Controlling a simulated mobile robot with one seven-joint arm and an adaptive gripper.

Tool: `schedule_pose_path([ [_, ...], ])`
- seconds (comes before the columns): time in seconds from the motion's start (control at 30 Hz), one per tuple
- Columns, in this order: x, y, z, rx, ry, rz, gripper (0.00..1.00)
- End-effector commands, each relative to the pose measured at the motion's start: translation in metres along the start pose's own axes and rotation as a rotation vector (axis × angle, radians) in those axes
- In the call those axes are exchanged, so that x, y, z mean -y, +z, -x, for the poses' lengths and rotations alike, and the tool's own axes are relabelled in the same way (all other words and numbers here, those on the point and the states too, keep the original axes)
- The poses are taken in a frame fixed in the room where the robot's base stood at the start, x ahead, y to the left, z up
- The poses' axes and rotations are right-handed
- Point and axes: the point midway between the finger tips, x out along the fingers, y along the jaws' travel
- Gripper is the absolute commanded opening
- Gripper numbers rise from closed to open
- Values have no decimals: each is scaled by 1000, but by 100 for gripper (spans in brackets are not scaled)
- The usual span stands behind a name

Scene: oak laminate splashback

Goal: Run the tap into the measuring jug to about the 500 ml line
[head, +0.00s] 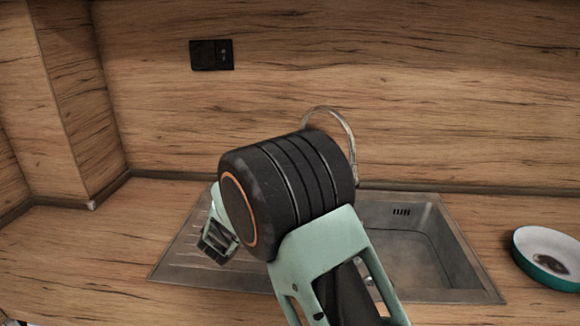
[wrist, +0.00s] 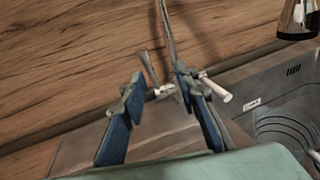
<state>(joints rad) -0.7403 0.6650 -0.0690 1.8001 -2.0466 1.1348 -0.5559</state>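The chrome tap shows in the head view as a curved spout (head: 338,119) rising behind my arm; its base is hidden. In the wrist view the tap's base and handles (wrist: 164,91) appear beyond and between my fingers, with a pale-ended handle (wrist: 216,89) behind or beside the right finger. My gripper (wrist: 158,80) is open and empty, its blue-padded fingers apart; whether it touches the tap is unclear. In the head view my gripper (head: 217,241) is over the sink's left side. I cannot make out the measuring jug; curved lines show in the basin at the wrist view's right.
The steel sink (head: 450,268) has its basin on the right, partly hidden by my arm. A teal and white bowl (head: 530,240) with something dark inside stands right of it. A black socket (head: 211,55) is on the wood wall. The left worktop (head: 100,235) is clear.

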Motion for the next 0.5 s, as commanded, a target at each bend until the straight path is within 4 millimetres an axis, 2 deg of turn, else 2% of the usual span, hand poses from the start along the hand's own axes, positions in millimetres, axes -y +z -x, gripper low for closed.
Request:
schedule_pose_path([
  [0.03,-11,-2,2,16,25,14,29],
  [0.1,-20,-2,4,30,47,25,29],
  [0.23,-24,-1,-4,37,56,29,29],
  [0.5,-25,1,-53,36,52,28,29],
])
